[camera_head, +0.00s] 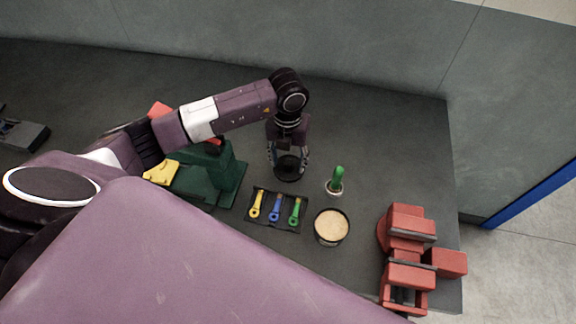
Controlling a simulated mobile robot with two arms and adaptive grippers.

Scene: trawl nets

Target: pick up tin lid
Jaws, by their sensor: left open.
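A dark round thing with a raised rim (290,175), which looks like the tin lid, lies on the grey worktop. My left gripper (288,163) points down over it, open, with one finger at each side. I cannot tell whether the fingers touch it. A round tin (331,227) with a dark rim and a tan top face stands to the front right of it. My right gripper is not in view.
A dark tray (283,222) holds yellow, blue and green tools. A small cup with a green cactus-like thing (337,181) stands right of the gripper. A green machine (222,170) stands left; a red vise (407,250) sits near the right edge. The worktop behind is clear.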

